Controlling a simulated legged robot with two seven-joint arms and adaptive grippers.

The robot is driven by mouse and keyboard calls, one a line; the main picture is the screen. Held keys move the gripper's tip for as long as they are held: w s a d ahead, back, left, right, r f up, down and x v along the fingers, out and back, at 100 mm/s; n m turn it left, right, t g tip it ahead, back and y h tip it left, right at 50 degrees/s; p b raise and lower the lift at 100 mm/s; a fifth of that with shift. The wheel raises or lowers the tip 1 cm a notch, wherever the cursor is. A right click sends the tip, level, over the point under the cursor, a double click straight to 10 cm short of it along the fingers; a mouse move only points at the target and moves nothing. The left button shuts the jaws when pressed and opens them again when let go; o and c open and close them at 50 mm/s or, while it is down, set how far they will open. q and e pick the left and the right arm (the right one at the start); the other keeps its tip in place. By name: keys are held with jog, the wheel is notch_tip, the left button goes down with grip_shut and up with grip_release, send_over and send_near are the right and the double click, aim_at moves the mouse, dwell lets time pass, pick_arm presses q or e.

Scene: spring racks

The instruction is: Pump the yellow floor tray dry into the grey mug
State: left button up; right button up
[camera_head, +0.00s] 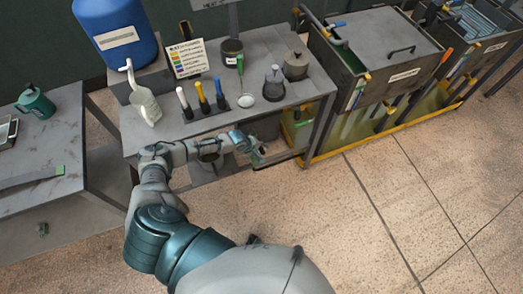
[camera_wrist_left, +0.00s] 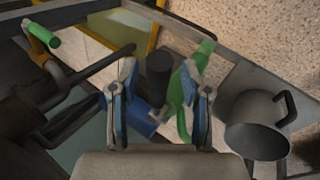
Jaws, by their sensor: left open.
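The yellow floor tray (camera_head: 380,135) runs along the floor under the grey tanks at the right; part of its yellow rim (camera_wrist_left: 153,38) shows at the top of the wrist view. A pump-like device with a dark upright cylinder (camera_wrist_left: 159,75), a green lever (camera_wrist_left: 190,85) and a blue part stands beneath the bench. My left gripper (camera_head: 258,155) is below the bench's front edge. In the wrist view its open fingers (camera_wrist_left: 163,72) straddle the cylinder and lever in the picture; contact cannot be told. The grey mug (camera_wrist_left: 258,128), with a dark handle, stands at the right there.
A side table (camera_head: 60,185) is at the left. Bench legs and a lower shelf crowd the gripper. The floor in front is clear.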

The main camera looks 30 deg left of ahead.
pick_arm(q)
jog(key=shift+w+d+f, duration=0.15)
jog(key=shift+w+f, duration=0.1)
jog(key=shift+f, duration=0.1)
pick_arm(e)
jog(key=shift+w+a+r, duration=0.1)
jog(key=shift+w+a, duration=0.05)
jog(key=shift+w, duration=0.2)
pick_arm(q)
grip_shut()
pick_arm(e)
jog(key=shift+w, duration=0.1)
